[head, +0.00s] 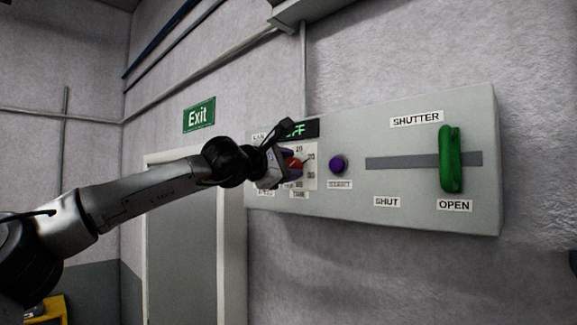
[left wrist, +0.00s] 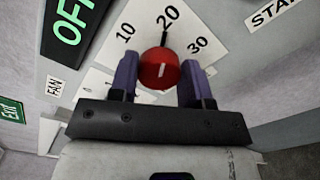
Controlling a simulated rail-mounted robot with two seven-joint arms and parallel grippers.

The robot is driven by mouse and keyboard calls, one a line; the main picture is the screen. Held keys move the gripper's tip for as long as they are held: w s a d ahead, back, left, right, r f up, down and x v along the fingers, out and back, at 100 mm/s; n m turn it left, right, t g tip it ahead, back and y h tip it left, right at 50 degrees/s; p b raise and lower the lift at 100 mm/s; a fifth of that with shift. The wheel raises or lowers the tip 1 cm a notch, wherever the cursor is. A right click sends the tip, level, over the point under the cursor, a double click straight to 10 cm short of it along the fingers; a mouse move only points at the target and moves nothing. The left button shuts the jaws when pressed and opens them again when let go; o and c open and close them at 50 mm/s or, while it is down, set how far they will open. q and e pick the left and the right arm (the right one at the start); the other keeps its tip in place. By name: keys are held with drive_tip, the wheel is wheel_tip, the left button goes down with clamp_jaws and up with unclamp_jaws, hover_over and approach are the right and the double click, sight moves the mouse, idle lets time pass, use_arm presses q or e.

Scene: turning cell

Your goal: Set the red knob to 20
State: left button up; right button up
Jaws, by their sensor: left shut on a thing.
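The red knob (left wrist: 158,70) is in the upper middle of the left wrist view, on a white dial plate with 10, 20 and 30 around it. A short white mark on its face points up, roughly toward the 20, where a dark tick line stands. In the head view the red knob (head: 295,163) shows partly behind my gripper. My left gripper (head: 291,167) is at the panel, shut on the knob, with its purple fingers on either side in the left wrist view (left wrist: 160,76). My right gripper is in neither view.
The grey panel (head: 420,208) carries a purple START button (head: 338,164) just right of the dial. Farther right, a green shutter handle (head: 450,160) stands at the OPEN end of its slot. A display (head: 300,130) above the dial reads OFF. A door (head: 183,230) is behind my arm.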

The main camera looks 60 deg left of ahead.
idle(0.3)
use_arm(q)
drive_tip(key=o, duration=0.9)
drive_tip(key=b+v, duration=0.5)
drive_tip(key=v, duration=0.8)
drive_tip(key=shift+s+d+b, duration=0.25)
drive_tip(key=shift+s+b, duration=0.1)
drive_tip(key=shift+b, duration=0.05)
